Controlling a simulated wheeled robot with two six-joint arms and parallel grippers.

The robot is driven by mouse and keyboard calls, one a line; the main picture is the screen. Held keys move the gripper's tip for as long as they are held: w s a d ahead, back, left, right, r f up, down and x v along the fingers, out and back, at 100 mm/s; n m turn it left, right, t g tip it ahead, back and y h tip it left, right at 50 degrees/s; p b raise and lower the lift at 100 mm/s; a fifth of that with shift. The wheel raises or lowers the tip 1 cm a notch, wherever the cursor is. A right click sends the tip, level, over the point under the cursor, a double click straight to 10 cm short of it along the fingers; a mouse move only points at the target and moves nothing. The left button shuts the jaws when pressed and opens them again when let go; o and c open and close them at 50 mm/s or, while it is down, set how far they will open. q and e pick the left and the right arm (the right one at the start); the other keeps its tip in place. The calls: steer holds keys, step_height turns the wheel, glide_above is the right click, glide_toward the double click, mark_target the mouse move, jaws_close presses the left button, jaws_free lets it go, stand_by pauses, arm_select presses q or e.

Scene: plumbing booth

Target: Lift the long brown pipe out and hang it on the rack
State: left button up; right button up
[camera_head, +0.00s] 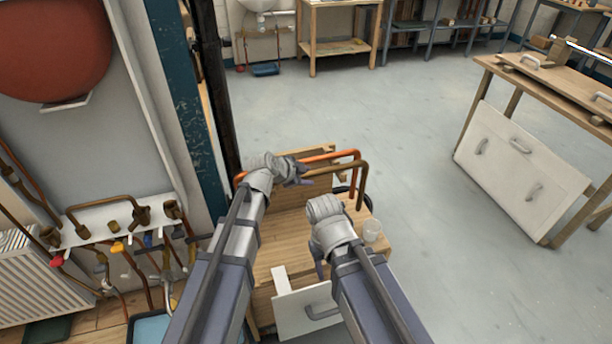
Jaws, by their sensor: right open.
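The brown pipe (364,184) is bent and stands over the wooden bench. Its long top run reaches left to my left gripper (303,174), and its right leg drops to the bench top. The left gripper's dark fingers overlap the pipe; I cannot tell whether they are shut on it. My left wrist hides the pipe's far left part. My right gripper (319,262) is open, pointing down in front of the bench, with its fingers mostly hidden by its own wrist. I cannot make out a clear hanging rack.
An orange pipe (333,154) runs just behind the brown one. A white board with brass fittings (98,224) is at left, beside a dark post (209,80). A worktable (545,85) stands right. The middle floor is clear.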

arm_select(q)
steer(key=shift+o, duration=1.3)
steer(key=p+v, duration=0.5)
steer(key=v, duration=0.2)
steer(key=shift+s+a+r, duration=0.15)
steer(key=shift+s+r, duration=0.05)
steer(key=shift+s, duration=0.1)
steer(key=s+a+r+n+g+y+p, duration=0.1)
steer(key=s+r+n+g+y+p, duration=0.1)
steer(key=s, duration=0.9)
steer(key=s+a+r+n+g+y+p, duration=0.1)
steer(key=s+n+g+y+p, duration=0.4)
steer(key=s+n+p, duration=0.4)
steer(key=shift+s+a+r+n+g, duration=0.3)
steer(key=shift+s+r+n+g, duration=0.1)
steer(key=shift+s+n, duration=0.6)
